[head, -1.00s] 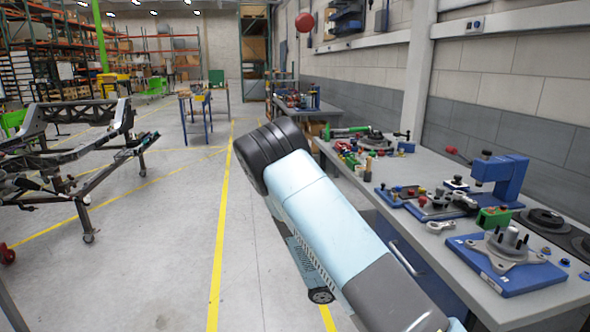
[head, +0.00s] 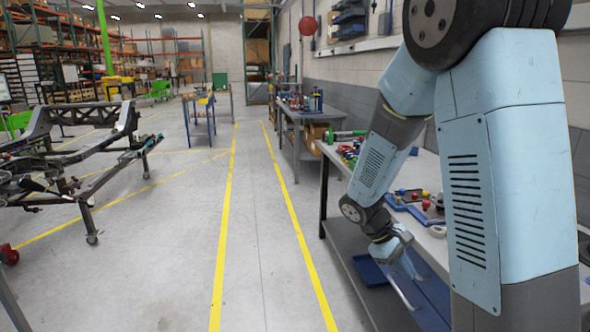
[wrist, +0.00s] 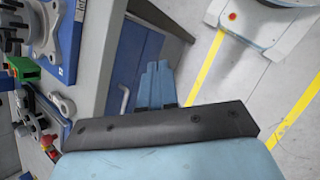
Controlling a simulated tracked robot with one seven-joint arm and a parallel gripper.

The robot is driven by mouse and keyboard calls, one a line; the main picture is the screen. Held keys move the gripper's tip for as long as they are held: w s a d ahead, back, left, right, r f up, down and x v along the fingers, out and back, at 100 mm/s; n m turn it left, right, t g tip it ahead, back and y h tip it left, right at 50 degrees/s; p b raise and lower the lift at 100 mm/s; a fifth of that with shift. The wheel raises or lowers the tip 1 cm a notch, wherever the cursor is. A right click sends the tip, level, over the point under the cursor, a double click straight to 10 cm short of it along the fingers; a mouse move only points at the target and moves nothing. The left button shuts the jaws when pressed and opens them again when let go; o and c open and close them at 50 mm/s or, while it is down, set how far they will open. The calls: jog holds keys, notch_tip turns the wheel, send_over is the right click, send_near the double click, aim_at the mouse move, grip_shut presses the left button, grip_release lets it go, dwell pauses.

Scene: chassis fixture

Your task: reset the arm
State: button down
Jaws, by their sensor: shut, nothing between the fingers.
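My arm is bent on the right of the head view, with its upper part tall and close to the camera. Its forearm hangs down at the front edge of the workbench (head: 335,160). My gripper (head: 410,264) points downward beside the bench front. In the wrist view the blue fingers of my gripper (wrist: 157,70) are together with nothing between them. The arm hides much of the bench top in the head view.
Fixtures and small parts (head: 412,200) lie on the bench, close to the arm. A blue tray (head: 370,270) sits on the lower shelf. A dark chassis frame (head: 75,150) stands on the left. The yellow-lined floor (head: 250,230) between is clear.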

jog(key=s+a+r+m+t+y, duration=0.1)
jog(key=s+r+m+t+y, duration=0.2)
jog(key=s+r, duration=0.4)
jog(key=s+a+r+m+t+y, duration=0.2)
jog(key=s+r+m+t+y, duration=0.2)
jog(key=s+r, duration=0.4)
notch_tip(320, 180, up, 7)
jog(key=shift+s+a+f+t, duration=0.2)
jog(key=shift+s+t, duration=0.1)
jog(key=shift+t, duration=0.2)
